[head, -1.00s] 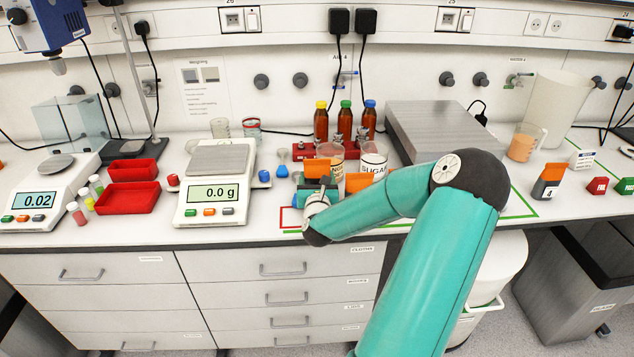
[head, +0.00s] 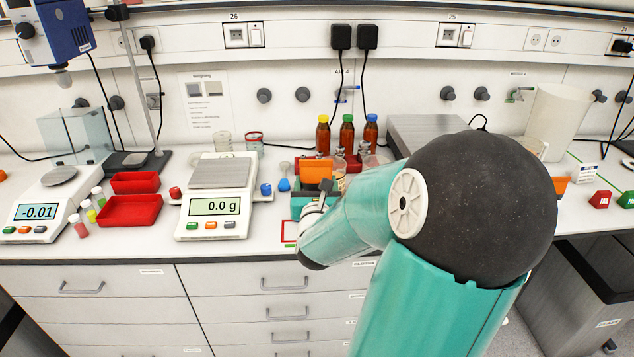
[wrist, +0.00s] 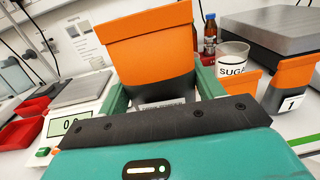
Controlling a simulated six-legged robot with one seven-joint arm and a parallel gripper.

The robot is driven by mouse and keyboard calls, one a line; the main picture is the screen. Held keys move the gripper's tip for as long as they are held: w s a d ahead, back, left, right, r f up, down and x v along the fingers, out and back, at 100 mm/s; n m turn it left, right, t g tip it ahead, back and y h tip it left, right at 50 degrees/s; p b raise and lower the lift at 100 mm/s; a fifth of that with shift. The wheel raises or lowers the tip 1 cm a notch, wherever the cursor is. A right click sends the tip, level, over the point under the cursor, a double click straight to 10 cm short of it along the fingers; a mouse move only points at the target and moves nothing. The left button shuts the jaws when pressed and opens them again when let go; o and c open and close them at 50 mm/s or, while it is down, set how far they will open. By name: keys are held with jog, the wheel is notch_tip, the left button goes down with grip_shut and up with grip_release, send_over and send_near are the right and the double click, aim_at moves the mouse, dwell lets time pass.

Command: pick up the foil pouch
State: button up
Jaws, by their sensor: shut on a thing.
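The foil pouch (wrist: 150,55) has a folded orange top and a dark grey body with a pale label low down, mostly hidden by my gripper's black edge. It stands upright between the two teal fingers of my gripper (wrist: 164,92), which is shut on it. In the head view the pouch's orange top (head: 316,173) shows above my gripper (head: 314,194), in front of the brown bottles. Its underside is hidden, so any gap to the bench cannot be seen.
A similar pouch labelled 1 (wrist: 294,78) and a sugar jar (wrist: 232,60) stand close on the right in the wrist view. A balance (head: 214,206) is to the left, with red trays (head: 130,222) beyond it. Brown bottles (head: 347,138) stand behind.

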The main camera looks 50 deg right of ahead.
jog(key=shift+s+a+r, duration=0.25)
jog(key=shift+s+a, duration=0.1)
jog(key=shift+s, duration=0.1)
jog(key=shift+s+a+r, duration=0.15)
jog(key=shift+a+r, duration=0.1)
jog(key=shift+a, duration=0.3)
